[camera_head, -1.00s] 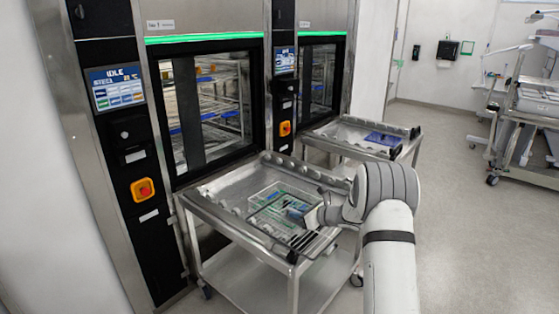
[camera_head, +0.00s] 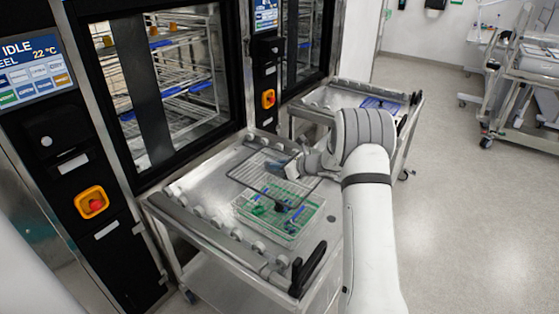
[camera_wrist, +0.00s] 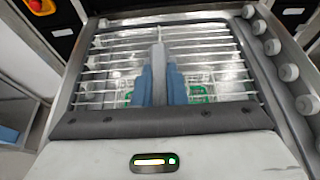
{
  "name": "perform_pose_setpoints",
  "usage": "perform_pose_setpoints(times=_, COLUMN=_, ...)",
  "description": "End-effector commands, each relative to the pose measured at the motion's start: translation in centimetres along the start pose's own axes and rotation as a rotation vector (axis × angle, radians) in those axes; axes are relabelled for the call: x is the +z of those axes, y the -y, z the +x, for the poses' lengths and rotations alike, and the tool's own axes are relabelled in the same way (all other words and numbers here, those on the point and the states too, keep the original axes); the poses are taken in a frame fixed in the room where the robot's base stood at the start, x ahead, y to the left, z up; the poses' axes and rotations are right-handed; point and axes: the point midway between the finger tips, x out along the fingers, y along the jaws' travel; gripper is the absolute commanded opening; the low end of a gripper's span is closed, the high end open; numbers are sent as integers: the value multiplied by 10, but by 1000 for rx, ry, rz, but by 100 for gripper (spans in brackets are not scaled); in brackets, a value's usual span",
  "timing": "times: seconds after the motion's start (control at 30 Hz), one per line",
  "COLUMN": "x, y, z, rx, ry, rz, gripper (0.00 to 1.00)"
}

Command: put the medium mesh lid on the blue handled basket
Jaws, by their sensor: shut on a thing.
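My gripper (camera_head: 292,168) is shut on the mesh lid (camera_head: 262,166), a flat wire grid with a dark rim, held above the near trolley. A wire basket (camera_head: 250,226) with green and blue things in it stands on that trolley. In the head view, the lid overlaps the basket's far part and reaches past it toward the washer. The lid looks raised and apart from the basket. In the wrist view, the blue-grey fingers (camera_wrist: 159,88) hold the lid (camera_wrist: 205,50), with green parts showing beneath.
The near trolley (camera_head: 205,180) has roller-lined sides and a black handle (camera_head: 308,268). The washer (camera_head: 150,80) stands close behind it. A second trolley (camera_head: 325,98) holds a blue item (camera_head: 380,103).

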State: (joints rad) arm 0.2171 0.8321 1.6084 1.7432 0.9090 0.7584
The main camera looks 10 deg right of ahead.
Motion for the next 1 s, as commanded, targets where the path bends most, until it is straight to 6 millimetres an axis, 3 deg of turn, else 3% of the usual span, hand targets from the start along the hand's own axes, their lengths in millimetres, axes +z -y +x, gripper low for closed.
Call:
perform_pose_setpoints(times=0.6, x=-81, y=7, z=26, rx=-14, ry=0, rz=7, gripper=0)
perform_pose_setpoints(times=1.0, x=-98, y=8, z=32, rx=-16, ry=1, rz=6, gripper=0)
